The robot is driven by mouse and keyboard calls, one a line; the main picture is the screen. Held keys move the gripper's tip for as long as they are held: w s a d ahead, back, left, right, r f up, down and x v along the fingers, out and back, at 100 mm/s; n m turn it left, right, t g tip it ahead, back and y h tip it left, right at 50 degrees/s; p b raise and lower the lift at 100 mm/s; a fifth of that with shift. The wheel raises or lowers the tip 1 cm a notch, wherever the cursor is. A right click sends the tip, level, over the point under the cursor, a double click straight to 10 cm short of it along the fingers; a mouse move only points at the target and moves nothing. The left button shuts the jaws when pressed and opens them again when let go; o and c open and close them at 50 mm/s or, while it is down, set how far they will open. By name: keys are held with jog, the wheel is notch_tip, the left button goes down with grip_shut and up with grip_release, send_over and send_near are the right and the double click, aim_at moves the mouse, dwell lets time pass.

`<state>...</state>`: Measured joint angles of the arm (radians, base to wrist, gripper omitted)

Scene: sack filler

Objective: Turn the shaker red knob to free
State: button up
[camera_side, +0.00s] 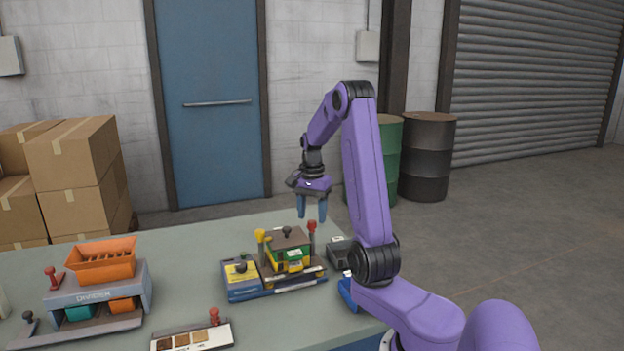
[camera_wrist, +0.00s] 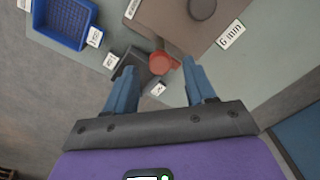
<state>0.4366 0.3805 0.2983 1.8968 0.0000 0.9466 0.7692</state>
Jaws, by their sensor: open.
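A red knob (camera_side: 311,226) stands on a post at the right side of a brown-topped machine (camera_side: 288,238), which I take to be the shaker. In the wrist view the red knob (camera_wrist: 160,63) is round with a short arm, beside the brown plate (camera_wrist: 185,22). My gripper (camera_side: 311,211) is open and points down just above the knob, with nothing held. In the wrist view its blue fingers (camera_wrist: 160,78) stand apart on either side of the knob. I cannot read the knob's position marks.
A yellow knob (camera_side: 261,236) and a dark knob (camera_side: 286,231) are close by on the machine. A blue tray (camera_wrist: 62,22) lies near. The table (camera_side: 200,244) is clear behind the machine.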

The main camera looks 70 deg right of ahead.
aim_at(312, 221)
notch_tip(312, 221, up, 16)
jog(key=shift+f, duration=0.2)
dwell(0.5)
jog(key=w+a+f+n, duration=0.1)
jog(key=a+f+n, duration=0.2)
jog(key=a+n, duration=0.65)
jog(key=w+a+f+n, duration=0.25)
jog(key=a+n, duration=0.25)
jog(key=a, duration=1)
jog(key=s+a+f+n, duration=0.5)
jog(key=s+a+n, duration=0.3)
jog(key=s+a, duration=0.25)
jog(key=s+a+f+n, duration=0.1)
jog(key=s+f+n, duration=0.2)
jog(key=s+n, duration=0.5)
jog(key=s, duration=0.4)
jog(key=shift+s+f, duration=0.2)
jog(key=shift+f, duration=0.15)
jog(key=shift+w+a+r, duration=0.1)
jog(key=shift+w, duration=0.05)
